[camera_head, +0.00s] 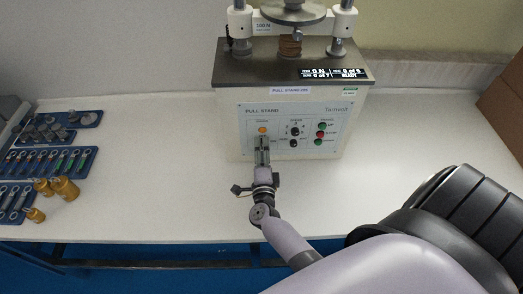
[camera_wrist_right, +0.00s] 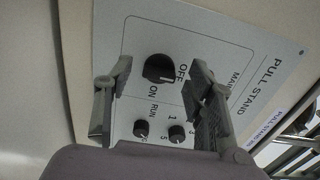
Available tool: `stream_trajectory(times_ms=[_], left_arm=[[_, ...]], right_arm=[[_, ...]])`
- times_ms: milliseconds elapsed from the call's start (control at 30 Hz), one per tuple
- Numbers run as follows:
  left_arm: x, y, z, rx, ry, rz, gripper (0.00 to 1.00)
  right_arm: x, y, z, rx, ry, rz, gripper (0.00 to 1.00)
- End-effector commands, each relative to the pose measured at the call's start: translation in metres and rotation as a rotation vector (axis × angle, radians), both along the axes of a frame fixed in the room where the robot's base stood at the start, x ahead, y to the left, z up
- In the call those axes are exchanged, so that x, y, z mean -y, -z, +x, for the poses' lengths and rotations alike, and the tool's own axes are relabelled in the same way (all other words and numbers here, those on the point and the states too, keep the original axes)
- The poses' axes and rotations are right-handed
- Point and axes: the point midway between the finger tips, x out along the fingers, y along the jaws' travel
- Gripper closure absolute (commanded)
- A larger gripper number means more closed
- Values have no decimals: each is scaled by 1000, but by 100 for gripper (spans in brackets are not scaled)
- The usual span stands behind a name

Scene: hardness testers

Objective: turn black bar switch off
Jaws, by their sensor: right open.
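The pull stand's front panel (camera_head: 240,115) faces me in the head view. My right gripper (camera_head: 262,150) is in front of the panel's left part, below an amber lamp (camera_head: 262,130), and hides the switch there. In the right wrist view the black bar switch (camera_wrist_right: 158,68) is a round black knob with a raised bar, between the words OFF and ON. My right gripper's fingers (camera_wrist_right: 160,75) are open on either side of it, with gaps to the knob. The exact bar position is hard to tell. My left gripper is not in view.
Two small black knobs (camera_wrist_right: 177,134) sit beside the switch. Green and red buttons (camera_head: 320,133) are on the panel's right. Blue trays (camera_head: 88,160) with metal parts and brass weights (camera_head: 66,188) stand at the left. The white bench between is clear.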

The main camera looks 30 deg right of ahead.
Motion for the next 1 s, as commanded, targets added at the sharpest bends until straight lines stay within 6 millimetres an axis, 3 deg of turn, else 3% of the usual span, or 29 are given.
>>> stream_trajectory(times_ms=[600,1000], left_arm=[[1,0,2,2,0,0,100],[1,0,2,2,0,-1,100]], right_arm=[[-56,1,-92,-3,0,2,50],[-62,1,-101,-1,-1,1,50]])
